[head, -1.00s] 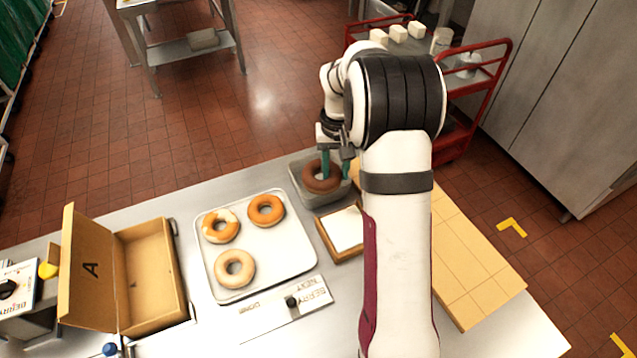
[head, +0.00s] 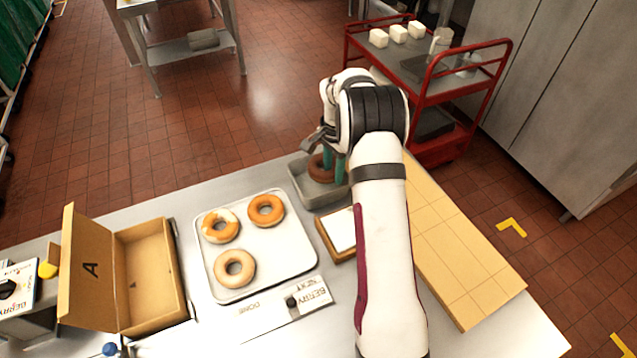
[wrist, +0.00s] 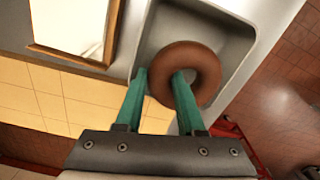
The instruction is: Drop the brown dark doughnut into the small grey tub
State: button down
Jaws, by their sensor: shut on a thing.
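The brown dark doughnut (head: 318,171) is at the small grey tub (head: 309,193), toward the tub's back side in the head view. My gripper (head: 334,176) is shut on the doughnut's ring with its green fingers. In the wrist view, my gripper (wrist: 160,76) has one fingertip in the hole of the doughnut (wrist: 198,62) and the other outside its left edge. The tub (wrist: 165,20) shows behind the doughnut there. I cannot tell whether the doughnut touches the tub's floor. A finger hides part of it in the head view.
A white tray (head: 285,262) with several doughnuts lies left of the tub. A wood-framed white pad (head: 341,230) lies close in front of the tub. An open cardboard box (head: 150,270) stands at the left. A tiled tan board (head: 455,245) lies at the right.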

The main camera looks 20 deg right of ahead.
jog(key=shift+c, duration=2.2)
grip_release()
notch_tip(320, 180, up, 16)
jog(key=s+a+r+n, duration=0.3)
jog(key=s+a+r, duration=0.2)
jog(key=s+a, duration=0.45)
jog(key=s+a+f+n, duration=0.1)
jog(key=s+a+n, duration=0.1)
jog(key=s, duration=0.6)
jog(key=s+a+f+n+y, duration=0.1)
jog(key=s+a+f+n, duration=0.1)
jog(key=s+a, duration=0.3)
jog(key=s+a+f+n, duration=0.2)
jog(key=s+a, duration=0.2)
jog(key=s, duration=0.7)
jog(key=shift+s+n+y, duration=0.3)
jog(key=shift+s+y, duration=0.1)
